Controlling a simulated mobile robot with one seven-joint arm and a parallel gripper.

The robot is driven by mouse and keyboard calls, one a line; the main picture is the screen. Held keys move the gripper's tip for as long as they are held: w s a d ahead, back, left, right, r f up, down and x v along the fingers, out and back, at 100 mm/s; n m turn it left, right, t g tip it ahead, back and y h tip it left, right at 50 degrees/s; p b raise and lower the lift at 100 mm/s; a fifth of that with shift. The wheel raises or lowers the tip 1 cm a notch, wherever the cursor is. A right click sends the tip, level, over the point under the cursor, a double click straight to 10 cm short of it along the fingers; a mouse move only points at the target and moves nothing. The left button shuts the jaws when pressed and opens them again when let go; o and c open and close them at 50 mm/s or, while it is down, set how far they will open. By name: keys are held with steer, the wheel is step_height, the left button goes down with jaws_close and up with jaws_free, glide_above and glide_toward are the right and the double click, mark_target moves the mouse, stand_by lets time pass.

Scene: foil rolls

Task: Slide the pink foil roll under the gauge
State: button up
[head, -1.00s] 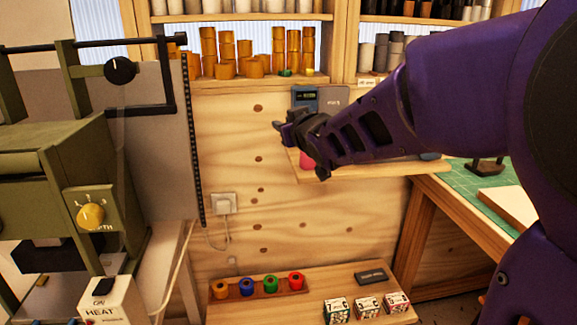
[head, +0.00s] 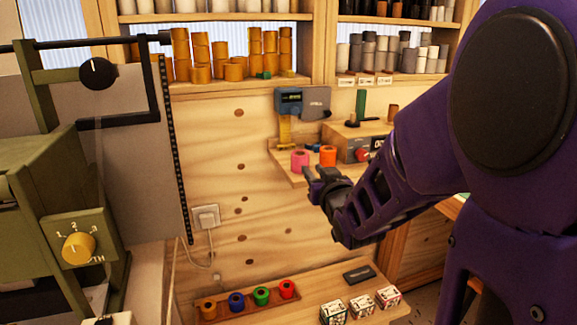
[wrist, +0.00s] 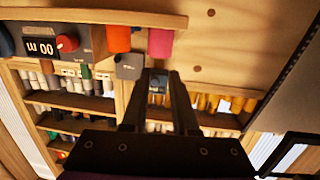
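The pink foil roll (head: 299,160) stands on the small wall shelf (head: 286,180), near its left end. It also shows in the wrist view (wrist: 160,43). The gauge (head: 289,102) is a blue-grey box with a small display, above a yellow post behind the pink roll. My gripper (head: 312,186) is in front of and slightly below the roll, apart from it as far as I can tell. In the wrist view a gap shows between its two fingers (wrist: 158,82), and nothing is held.
An orange roll (head: 328,156) stands right of the pink one, beside a control box (head: 358,146) with a red knob. Below, a rack (head: 250,302) holds several coloured rolls. A green machine (head: 55,190) stands at left. Bare wall lies left of the shelf.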

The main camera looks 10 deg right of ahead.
mark_target(301, 162)
steer(key=shift+f, duration=0.1)
steer(key=shift+w+a+f, duration=0.3)
steer(key=shift+w+f, duration=0.15)
steer(key=shift+w, duration=2.6)
steer(key=shift+w+a+f, duration=0.25)
steer(key=shift+w+f, duration=0.25)
steer(key=shift+w, duration=2.55)
steer(key=shift+w+a+f, duration=0.3)
steer(key=shift+w+f, duration=0.15)
steer(key=shift+w, duration=2.6)
steer(key=shift+s+d, duration=0.2)
steer(key=shift+s, duration=1.55)
steer(key=shift+s+d, duration=0.15)
steer(key=shift+s, duration=1.6)
